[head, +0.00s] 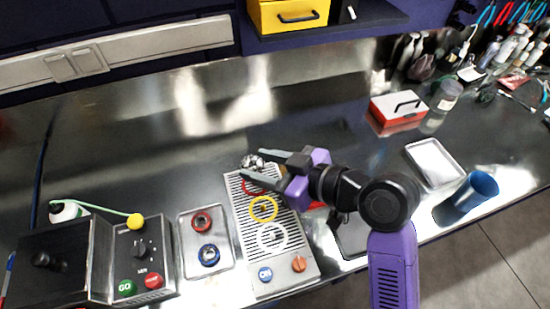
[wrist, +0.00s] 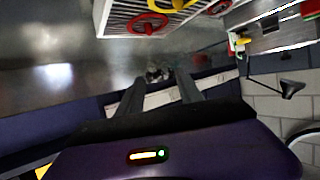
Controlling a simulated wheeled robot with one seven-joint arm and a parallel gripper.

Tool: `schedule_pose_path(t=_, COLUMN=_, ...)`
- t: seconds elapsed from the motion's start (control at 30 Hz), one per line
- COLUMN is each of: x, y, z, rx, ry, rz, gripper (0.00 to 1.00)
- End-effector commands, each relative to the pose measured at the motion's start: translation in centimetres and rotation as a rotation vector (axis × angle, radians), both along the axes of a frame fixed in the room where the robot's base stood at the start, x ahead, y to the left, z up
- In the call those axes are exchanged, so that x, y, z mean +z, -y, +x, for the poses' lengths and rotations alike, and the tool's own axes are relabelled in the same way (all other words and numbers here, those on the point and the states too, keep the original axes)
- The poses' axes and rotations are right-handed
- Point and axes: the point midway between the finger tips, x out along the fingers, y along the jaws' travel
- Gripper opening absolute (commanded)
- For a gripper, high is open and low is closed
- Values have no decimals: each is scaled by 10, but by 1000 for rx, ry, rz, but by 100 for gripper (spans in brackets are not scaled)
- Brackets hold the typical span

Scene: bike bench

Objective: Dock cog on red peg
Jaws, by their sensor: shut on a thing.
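The cog (head: 252,162), a small silver-grey toothed piece, is at the tips of my gripper (head: 264,166), above the far end of the slatted panel. The gripper is shut on it. In the wrist view the cog (wrist: 157,75) shows small and dark between the fingertips. The red ring-shaped mark (head: 253,186) on the panel is partly hidden by a finger in the head view. In the wrist view the red ring (wrist: 148,22) shows with a red centre piece, apart from the cog.
The slatted panel (head: 286,241) also bears a yellow ring (head: 263,209) and a white ring (head: 272,237). A tray (head: 223,259) with a red and a blue ring piece lies to its left.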

Motion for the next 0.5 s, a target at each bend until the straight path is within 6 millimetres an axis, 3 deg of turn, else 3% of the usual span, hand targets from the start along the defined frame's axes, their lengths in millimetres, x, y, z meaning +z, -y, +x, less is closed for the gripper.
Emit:
schedule_pose_path(t=0.27, x=-14, y=1, z=1, rx=-1, ry=-2, rz=0, gripper=1)
schedule_pose_path(t=0.5, x=-38, y=1, z=1, rx=-1, ry=-2, rz=2, gripper=1)
